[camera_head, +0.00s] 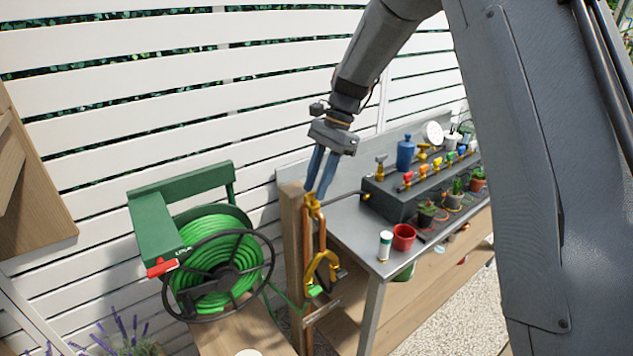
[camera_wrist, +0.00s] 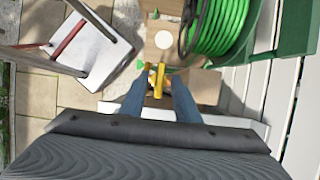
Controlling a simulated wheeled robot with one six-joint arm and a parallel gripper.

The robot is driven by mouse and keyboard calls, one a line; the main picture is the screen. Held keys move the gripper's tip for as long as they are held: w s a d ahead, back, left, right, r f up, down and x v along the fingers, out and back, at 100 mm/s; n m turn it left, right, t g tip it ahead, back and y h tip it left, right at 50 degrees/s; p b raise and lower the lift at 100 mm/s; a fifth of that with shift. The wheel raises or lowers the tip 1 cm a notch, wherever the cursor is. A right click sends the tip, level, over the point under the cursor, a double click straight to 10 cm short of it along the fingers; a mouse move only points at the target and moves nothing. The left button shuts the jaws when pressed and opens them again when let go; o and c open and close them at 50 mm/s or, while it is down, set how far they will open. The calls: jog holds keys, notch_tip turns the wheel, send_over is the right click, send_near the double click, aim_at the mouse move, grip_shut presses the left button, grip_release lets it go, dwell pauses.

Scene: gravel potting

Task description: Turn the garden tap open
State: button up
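The garden tap appears as yellow brass fittings (camera_head: 313,207) at the top of a copper pipe, beside a wooden post (camera_head: 294,235) at the bench's left end. A larger yellow loop-shaped part (camera_head: 321,268) sits lower on the pipe. My gripper (camera_head: 316,190) points down just above the upper yellow part, its two blue fingers apart. In the wrist view, the yellow part (camera_wrist: 158,80) shows between the fingertips of my gripper (camera_wrist: 161,90), with one finger on each side. I cannot tell whether either finger touches it.
A green hose reel (camera_head: 213,262) stands close to the left of the tap. The grey bench (camera_head: 355,240) to the right holds a red cup (camera_head: 403,237), a white-green can (camera_head: 385,246), a blue bottle (camera_head: 405,153) and small pots. A slatted white fence (camera_head: 200,110) stands behind.

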jog(key=shift+f, duration=0.2)
jog(key=shift+c, duration=0.2)
grip_shut()
